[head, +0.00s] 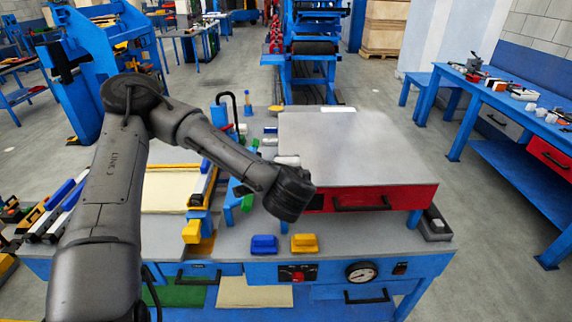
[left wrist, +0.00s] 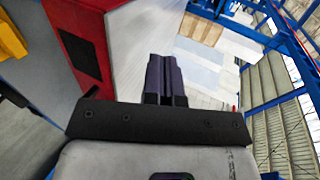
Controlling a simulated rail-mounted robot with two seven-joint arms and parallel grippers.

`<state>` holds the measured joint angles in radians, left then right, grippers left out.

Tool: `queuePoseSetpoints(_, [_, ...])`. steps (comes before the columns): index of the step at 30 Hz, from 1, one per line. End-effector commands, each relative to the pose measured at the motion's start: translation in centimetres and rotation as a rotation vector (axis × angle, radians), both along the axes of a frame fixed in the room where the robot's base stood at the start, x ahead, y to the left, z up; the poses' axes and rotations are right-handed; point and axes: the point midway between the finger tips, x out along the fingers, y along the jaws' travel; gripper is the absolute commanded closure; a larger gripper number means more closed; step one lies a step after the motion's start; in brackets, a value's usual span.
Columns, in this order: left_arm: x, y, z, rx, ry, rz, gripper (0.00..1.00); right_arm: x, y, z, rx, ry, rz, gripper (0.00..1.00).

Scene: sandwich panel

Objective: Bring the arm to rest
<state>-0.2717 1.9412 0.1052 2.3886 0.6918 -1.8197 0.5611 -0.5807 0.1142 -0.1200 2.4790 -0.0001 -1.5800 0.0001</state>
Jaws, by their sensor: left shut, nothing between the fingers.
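My left arm comes in from the left in the head view, and its wrist (head: 290,193) hangs over the workbench, in front of the left part of the red-fronted box. The fingers are hidden behind the wrist there. In the left wrist view my left gripper (left wrist: 166,62) shows its two dark fingers together, with nothing between them. The box's grey top and red side (left wrist: 82,50) are beside and beyond the fingers. My right gripper is in neither view.
The red-fronted box (head: 370,197) with a flat grey top fills the bench's right half. A blue block (head: 264,245) and a yellow block (head: 304,243) lie at the front edge, above a gauge (head: 361,272). A black hooked rod (head: 233,105) stands behind my arm.

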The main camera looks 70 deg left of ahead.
Motion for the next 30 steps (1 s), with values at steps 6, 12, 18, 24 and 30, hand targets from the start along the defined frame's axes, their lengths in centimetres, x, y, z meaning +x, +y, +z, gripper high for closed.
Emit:
queuePoseSetpoints(6, [-0.8, -2.1, 0.8, 0.002, -0.001, -0.001, 1.00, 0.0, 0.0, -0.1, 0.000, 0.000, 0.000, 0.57])
queuePoseSetpoints(12, [-1.1, -2.8, 1.1, 0.003, -0.001, 0.001, 1.00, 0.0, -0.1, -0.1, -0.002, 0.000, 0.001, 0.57])
queuePoseSetpoints(18, [-1.1, -2.9, 1.1, 0.003, -0.001, 0.000, 1.00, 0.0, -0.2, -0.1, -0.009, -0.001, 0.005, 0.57])
queuePoseSetpoints(24, [-1.0, -3.0, 1.0, 0.027, 0.080, -0.050, 1.00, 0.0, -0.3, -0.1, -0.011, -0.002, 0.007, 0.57])
queuePoseSetpoints(30, [1.6, -3.8, 2.1, 0.163, 0.156, -0.275, 1.00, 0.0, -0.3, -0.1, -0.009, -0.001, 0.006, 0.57])
